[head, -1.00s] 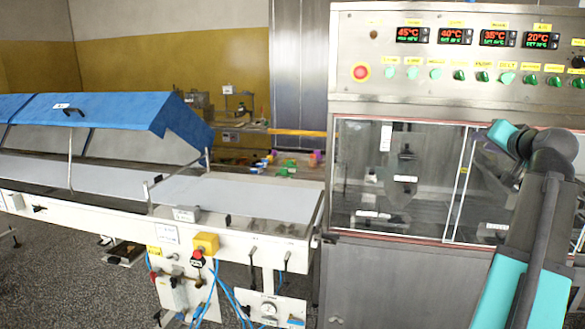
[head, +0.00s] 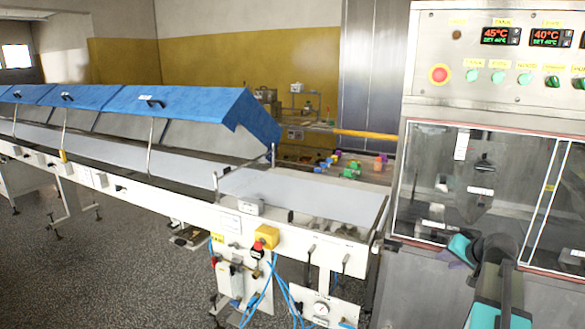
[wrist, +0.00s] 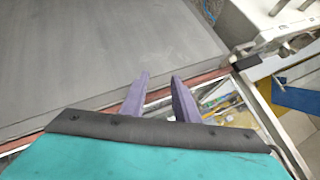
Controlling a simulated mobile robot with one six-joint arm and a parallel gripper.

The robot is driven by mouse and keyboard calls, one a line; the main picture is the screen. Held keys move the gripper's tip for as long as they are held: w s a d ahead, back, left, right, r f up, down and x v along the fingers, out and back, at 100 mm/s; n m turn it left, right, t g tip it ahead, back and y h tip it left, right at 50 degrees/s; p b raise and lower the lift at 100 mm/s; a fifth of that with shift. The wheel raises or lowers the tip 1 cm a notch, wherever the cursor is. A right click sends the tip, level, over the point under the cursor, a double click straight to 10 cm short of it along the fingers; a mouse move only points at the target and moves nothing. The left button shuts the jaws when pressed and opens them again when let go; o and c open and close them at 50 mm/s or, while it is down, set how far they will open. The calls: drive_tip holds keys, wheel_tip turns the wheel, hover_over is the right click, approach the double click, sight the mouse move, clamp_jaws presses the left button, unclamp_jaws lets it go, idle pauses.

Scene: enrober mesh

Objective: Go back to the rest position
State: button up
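My gripper (wrist: 158,80) shows in the wrist view as two purple fingers with a clear gap between them. It is open and nothing is held between the fingers. The fingers reach over the reddish edge of a grey panel (wrist: 100,50). In the head view my teal and dark arm is at the lower right, in front of the enrober cabinet (head: 440,262); the fingers are mostly hidden there.
The cabinet has glass doors (head: 510,175), a red stop button (head: 439,74) and lit temperature displays (head: 501,36). A long conveyor (head: 300,192) with blue covers (head: 190,104) runs to the left. Speckled floor (head: 110,270) is open at the lower left.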

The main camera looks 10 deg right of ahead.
drive_tip(key=s+a+f+n+g+y, duration=0.2)
drive_tip(key=s+a+f+g, duration=0.15)
drive_tip(key=a+f, duration=1.15)
drive_tip(key=s+a+f+n+g+y, duration=0.15)
drive_tip(key=a+f+g, duration=0.25)
drive_tip(key=a+f, duration=1.15)
drive_tip(key=s+a+f+n+g, duration=0.2)
drive_tip(key=s+a+f, duration=0.2)
drive_tip(key=s+f, duration=0.3)
drive_tip(key=s+a+f+n+g+h, duration=0.1)
drive_tip(key=s+a+f, duration=0.4)
drive_tip(key=s, duration=0.8)
drive_tip(key=s+a+f+n+g+h, duration=0.1)
drive_tip(key=s+a+f+n+g, duration=0.2)
drive_tip(key=s+f, duration=0.5)
drive_tip(key=s+a+g, duration=0.1)
drive_tip(key=s+a, duration=0.1)
drive_tip(key=shift+s+f, duration=0.3)
drive_tip(key=shift+f, duration=0.1)
drive_tip(key=shift+a, duration=0.1)
